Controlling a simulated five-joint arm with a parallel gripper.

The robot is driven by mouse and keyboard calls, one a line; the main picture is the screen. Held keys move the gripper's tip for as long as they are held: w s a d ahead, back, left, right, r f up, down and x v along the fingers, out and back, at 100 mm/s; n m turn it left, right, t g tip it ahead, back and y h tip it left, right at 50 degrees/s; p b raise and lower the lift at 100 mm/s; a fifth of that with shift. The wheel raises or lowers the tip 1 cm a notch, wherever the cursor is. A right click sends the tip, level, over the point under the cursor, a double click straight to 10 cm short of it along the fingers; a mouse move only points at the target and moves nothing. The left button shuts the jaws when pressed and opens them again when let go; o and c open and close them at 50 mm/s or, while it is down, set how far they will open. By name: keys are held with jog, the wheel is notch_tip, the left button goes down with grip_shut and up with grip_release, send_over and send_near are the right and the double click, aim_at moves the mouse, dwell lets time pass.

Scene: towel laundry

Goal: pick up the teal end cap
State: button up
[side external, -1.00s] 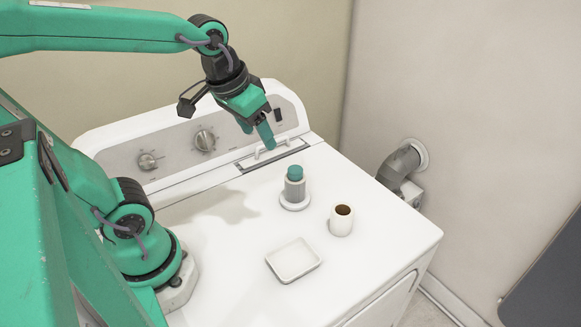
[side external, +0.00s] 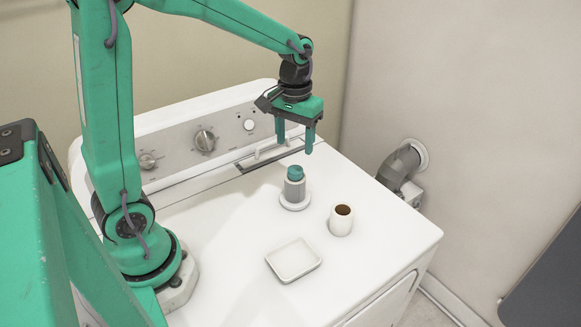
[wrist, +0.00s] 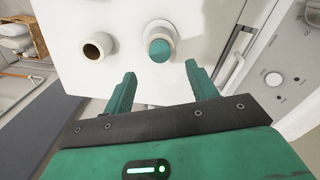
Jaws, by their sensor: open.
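The teal end cap (side external: 296,172) sits on top of a grey cylinder (side external: 295,189) that stands upright on a round white base (side external: 295,202). In the wrist view the cap (wrist: 160,50) shows beyond the fingertips, roughly between them in line. My gripper (side external: 295,146) is open and empty, pointing down, above the cap and apart from it. Its two teal fingers also show in the wrist view (wrist: 160,72), spread wide.
A white cup (side external: 341,222) with a brown inside stands to the right of the cap's stand. A shallow white tray (side external: 275,266) lies nearer the front. These stand on the white machine top (side external: 375,252), whose control panel (side external: 180,146) rises behind. A grey wall pipe (side external: 402,165) is at the right.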

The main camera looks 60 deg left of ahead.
aim_at(294, 170)
jog(key=shift+f, duration=0.15)
jog(key=shift+f, duration=1.25)
jog(key=shift+f, duration=0.1)
jog(key=shift+f, duration=2.45)
jog(key=c, duration=1)
